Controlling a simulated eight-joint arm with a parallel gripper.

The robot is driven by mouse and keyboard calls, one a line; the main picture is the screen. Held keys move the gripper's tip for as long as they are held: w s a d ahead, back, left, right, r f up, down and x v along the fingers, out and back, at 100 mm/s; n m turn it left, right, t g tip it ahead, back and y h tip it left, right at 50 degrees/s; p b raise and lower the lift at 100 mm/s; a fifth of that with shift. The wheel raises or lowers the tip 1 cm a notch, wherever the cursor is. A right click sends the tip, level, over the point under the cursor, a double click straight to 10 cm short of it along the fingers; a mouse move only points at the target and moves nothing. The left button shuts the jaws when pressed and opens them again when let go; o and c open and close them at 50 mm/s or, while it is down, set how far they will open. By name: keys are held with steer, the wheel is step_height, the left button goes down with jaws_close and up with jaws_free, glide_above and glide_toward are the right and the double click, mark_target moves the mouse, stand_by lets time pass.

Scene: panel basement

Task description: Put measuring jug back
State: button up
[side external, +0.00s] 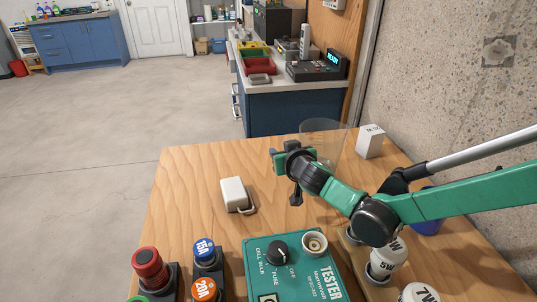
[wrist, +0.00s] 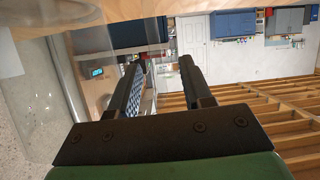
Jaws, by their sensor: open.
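The measuring jug (side external: 327,138) is a clear, see-through vessel standing at the far edge of the wooden table, just behind my gripper in the side view. In the wrist view its clear wall (wrist: 40,85) fills the left side, beside and partly behind the left finger. My gripper (side external: 283,172) is at the jug's near left side; in the wrist view its two dark fingers (wrist: 161,63) are apart. I cannot tell whether a finger touches the jug or whether its wall lies between them. Part of the jug is hidden by my gripper and wrist.
A white box (side external: 371,141) stands right of the jug. A white block with a metal loop (side external: 235,194) lies on the wooden table (side external: 190,175). The teal tester (side external: 290,268) and fuses (side external: 205,252) are in front. The table's left part is clear.

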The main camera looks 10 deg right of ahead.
steer(key=a+v, duration=0.1)
steer(key=v, duration=0.9)
steer(key=s+d+r+m+g+h, duration=0.1)
steer(key=s+d+r+g, duration=0.1)
steer(key=d, duration=0.6)
steer(key=s+d+r+g+h, duration=0.1)
steer(key=s+d+r+g, duration=0.15)
steer(key=d, duration=0.55)
steer(key=s+d+f+g+y, duration=0.1)
steer(key=s+d+g, duration=0.1)
steer(key=s+d, duration=0.3)
steer(key=s, duration=0.4)
steer(key=shift+s+d, duration=0.4)
